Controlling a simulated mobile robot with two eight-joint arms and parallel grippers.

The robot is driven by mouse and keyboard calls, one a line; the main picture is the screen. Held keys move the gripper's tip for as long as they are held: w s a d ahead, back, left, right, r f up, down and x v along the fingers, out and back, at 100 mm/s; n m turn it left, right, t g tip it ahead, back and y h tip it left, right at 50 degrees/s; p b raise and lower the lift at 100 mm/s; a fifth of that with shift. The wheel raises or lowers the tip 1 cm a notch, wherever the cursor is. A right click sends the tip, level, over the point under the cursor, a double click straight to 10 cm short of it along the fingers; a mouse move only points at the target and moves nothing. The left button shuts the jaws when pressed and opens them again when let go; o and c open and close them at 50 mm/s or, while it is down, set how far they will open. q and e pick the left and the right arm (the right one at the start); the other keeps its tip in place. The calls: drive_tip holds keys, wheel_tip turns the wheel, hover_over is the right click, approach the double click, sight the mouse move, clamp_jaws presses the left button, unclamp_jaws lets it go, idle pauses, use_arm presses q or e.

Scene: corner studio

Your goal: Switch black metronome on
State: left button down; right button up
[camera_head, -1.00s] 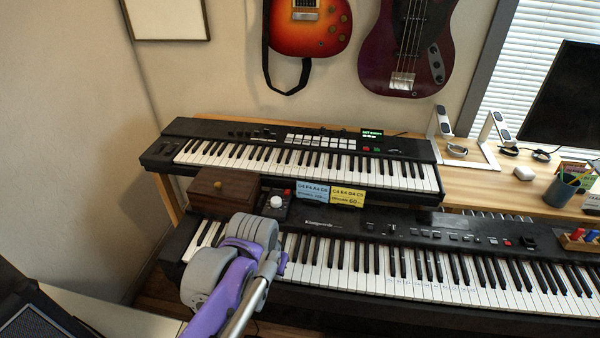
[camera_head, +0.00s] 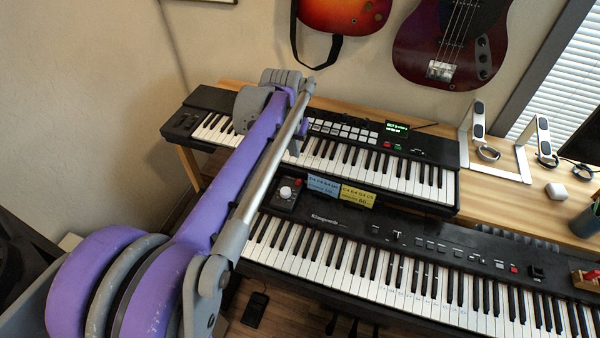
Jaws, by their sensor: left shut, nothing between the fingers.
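The black metronome (camera_head: 287,194) is a small dark box with a white round dial and a red button on top. It sits at the back left of the lower keyboard, just right of my left arm. I cannot tell whether it is on. My left arm reaches up from the lower left, and its grey joints lie over the upper keyboard's left half. My left gripper (camera_head: 300,128) is shut and empty, mostly hidden by the arm, beyond the metronome and apart from it. My right gripper is out of view.
A blue card (camera_head: 323,186) and a yellow card (camera_head: 357,196) stand right of the metronome. The lower keyboard (camera_head: 400,272) and upper keyboard (camera_head: 400,182) fill the middle. Guitars (camera_head: 450,42) hang behind. A white laptop stand (camera_head: 510,158) is at the right.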

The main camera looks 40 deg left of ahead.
sight(297, 183)
use_arm(q)
drive_tip(key=shift+s, duration=0.2)
drive_tip(key=x, duration=0.4)
drive_tip(key=b+x, duration=0.1)
drive_tip(key=x, duration=0.8)
drive_tip(key=shift+s+d+f, duration=0.15)
drive_tip(key=shift+s+d, duration=0.05)
drive_tip(key=shift+s, duration=0.1)
drive_tip(key=shift+s+f, duration=0.1)
drive_tip(key=shift+f, duration=0.25)
drive_tip(key=shift+s+f+b, duration=0.1)
drive_tip(key=shift+f+b, duration=0.3)
drive_tip(key=shift+b, duration=0.05)
drive_tip(key=shift+s+d+r, duration=0.1)
